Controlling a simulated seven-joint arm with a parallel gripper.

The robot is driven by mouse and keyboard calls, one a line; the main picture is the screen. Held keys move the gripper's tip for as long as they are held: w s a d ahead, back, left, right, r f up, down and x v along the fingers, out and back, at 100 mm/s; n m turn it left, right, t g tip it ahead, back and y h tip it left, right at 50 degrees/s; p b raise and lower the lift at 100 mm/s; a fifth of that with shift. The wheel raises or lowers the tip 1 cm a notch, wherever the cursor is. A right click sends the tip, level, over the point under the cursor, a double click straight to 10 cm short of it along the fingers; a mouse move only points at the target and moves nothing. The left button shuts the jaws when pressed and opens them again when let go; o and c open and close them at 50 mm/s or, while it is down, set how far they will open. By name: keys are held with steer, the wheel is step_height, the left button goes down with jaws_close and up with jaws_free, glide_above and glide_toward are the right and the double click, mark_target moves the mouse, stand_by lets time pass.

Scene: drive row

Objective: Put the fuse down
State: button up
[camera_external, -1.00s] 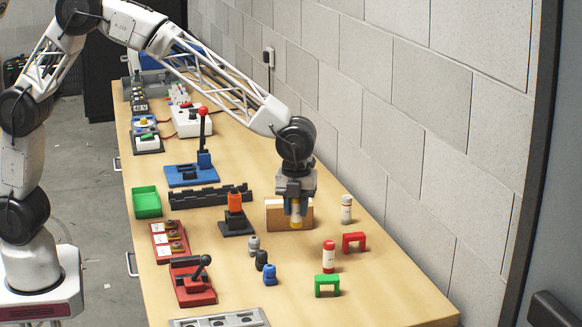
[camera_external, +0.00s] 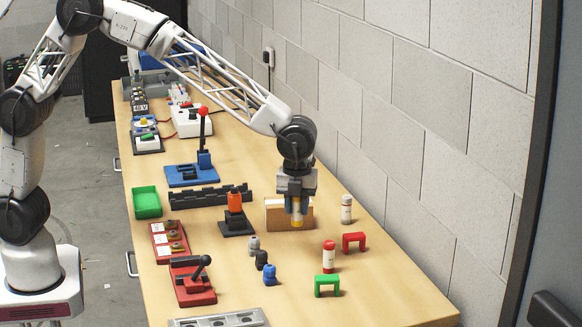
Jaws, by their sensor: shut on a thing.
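My gripper (camera_external: 296,198) is shut on a fuse (camera_external: 296,217) with a yellow end and a pale body. The fuse hangs upright below the fingers, in front of a wooden block (camera_external: 274,216). I cannot tell whether its lower end touches the block or the table. A white fuse (camera_external: 346,209) stands upright to the right, and a red-and-white fuse (camera_external: 329,256) stands upright nearer the front.
A red bridge piece (camera_external: 354,242) and a green one (camera_external: 327,285) stand at the right. An orange piece on a black base (camera_external: 236,217) is left of the block. Several small knobs (camera_external: 269,275) stand in front. The front right of the table is clear.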

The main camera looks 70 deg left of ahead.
steer(key=w+a+n, duration=0.3)
steer(key=w+a, duration=0.1)
steer(key=a, duration=0.6)
steer(key=w+a+n, duration=0.3)
steer(key=w+a, duration=0.1)
steer(key=a, duration=0.7)
steer(key=w+a+n, duration=0.2)
steer(key=w+a, duration=0.1)
steer(key=a, duration=0.7)
steer(key=s+a+n, duration=0.1)
steer(key=a+n, duration=0.7)
steer(key=a, duration=2.6)
steer(key=shift+r, duration=0.15)
steer(key=shift+s, duration=0.1)
steer(key=shift+f, duration=2.5)
steer(key=shift+f, duration=0.1)
steer(key=shift+f, duration=2.4)
